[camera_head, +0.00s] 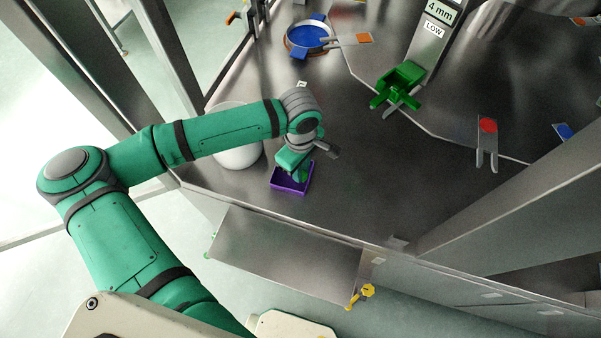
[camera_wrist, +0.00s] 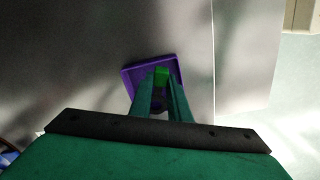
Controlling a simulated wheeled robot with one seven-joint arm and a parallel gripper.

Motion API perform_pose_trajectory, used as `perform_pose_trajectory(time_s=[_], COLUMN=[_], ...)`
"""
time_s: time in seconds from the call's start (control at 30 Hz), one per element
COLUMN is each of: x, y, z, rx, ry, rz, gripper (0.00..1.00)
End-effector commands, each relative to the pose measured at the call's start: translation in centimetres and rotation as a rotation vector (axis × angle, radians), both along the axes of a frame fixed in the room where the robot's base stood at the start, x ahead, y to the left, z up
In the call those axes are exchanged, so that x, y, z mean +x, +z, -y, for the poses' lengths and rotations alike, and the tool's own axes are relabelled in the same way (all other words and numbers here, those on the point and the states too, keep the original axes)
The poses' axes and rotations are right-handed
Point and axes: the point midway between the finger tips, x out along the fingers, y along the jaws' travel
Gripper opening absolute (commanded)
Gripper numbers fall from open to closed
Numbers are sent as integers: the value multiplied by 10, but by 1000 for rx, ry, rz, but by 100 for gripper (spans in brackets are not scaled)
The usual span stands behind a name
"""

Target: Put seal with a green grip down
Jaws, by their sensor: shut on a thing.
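The seal with a green grip shows in the wrist view as a small bright green grip (camera_wrist: 161,76) between my fingertips. My gripper (camera_wrist: 160,88) is shut on this grip. In the head view my gripper (camera_head: 300,172) points down over a purple square tray (camera_head: 290,188) near the front left edge of the metal table. The purple tray (camera_wrist: 134,76) also lies directly beyond the fingertips in the wrist view. The lower part of the seal is hidden by the fingers, so I cannot tell whether it touches the tray.
A green forked piece (camera_head: 398,86), a red-dotted fork tool (camera_head: 487,138) and a blue round dish (camera_head: 309,36) are farther back. The metal table (camera_head: 370,190) is clear to the tray's right.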

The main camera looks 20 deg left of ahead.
Motion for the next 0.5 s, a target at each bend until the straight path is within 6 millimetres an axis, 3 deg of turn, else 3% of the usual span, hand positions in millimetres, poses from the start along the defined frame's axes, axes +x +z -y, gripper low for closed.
perform_pose_trajectory(time_s=[0.17,0.4,0.5], x=[6,9,9], y=[-10,-40,-42], z=[-4,1,0], rx=[0,-2,0], ry=[2,-9,-10], rz=[0,-2,0], gripper=[0,0,0])
